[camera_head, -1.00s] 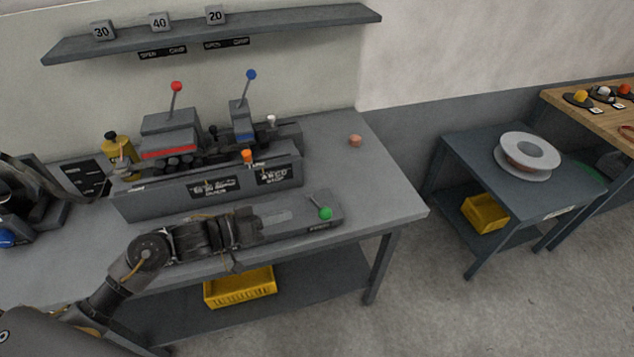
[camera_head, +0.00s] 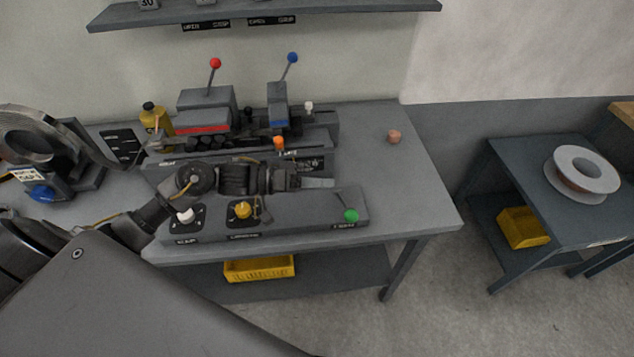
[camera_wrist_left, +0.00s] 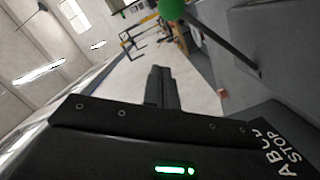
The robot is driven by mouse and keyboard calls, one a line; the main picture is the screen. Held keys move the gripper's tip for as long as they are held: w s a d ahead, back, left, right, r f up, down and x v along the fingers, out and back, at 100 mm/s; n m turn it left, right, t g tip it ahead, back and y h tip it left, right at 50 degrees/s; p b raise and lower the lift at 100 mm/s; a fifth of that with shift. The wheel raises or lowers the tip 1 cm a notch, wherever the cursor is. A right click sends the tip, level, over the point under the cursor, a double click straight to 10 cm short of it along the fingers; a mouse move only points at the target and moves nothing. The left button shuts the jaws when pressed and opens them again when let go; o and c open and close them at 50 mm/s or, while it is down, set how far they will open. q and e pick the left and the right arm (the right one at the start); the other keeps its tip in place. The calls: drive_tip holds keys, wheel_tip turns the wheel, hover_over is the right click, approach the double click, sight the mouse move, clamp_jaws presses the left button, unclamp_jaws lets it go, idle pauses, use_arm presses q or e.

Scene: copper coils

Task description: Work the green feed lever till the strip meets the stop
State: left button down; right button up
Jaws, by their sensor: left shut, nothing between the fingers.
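The green-knobbed feed lever (camera_head: 351,215) stands at the right end of the low grey control box, above a small label. In the left wrist view a green ball (camera_wrist_left: 172,9) on a dark rod shows at the top edge. My left gripper (camera_head: 297,180) is shut and empty, left of and behind the green knob in the head view, apart from it. Its closed fingers (camera_wrist_left: 162,85) show in the left wrist view. White lettering reading "STOP" (camera_wrist_left: 278,150) is at the wrist view's right edge. My right gripper is out of view.
The machine behind carries a red-knobbed lever (camera_head: 215,63), a blue-knobbed lever (camera_head: 292,57) and an orange knob (camera_head: 279,142). White (camera_head: 185,215) and yellow (camera_head: 242,209) knobs sit on the control box. The bench's right end is mostly clear around a small copper-coloured piece (camera_head: 394,136).

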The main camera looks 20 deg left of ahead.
use_arm(q)
drive_tip(key=p, duration=0.2)
hover_over(344, 203)
drive_tip(key=d, duration=0.2)
drive_tip(key=s+f, duration=0.1)
drive_tip(key=s+f+p, duration=0.1)
drive_tip(key=s, duration=0.1)
drive_tip(key=shift+s+a+f, duration=0.25)
drive_tip(key=shift+a+f, duration=0.15)
drive_tip(key=shift+a+f, duration=0.1)
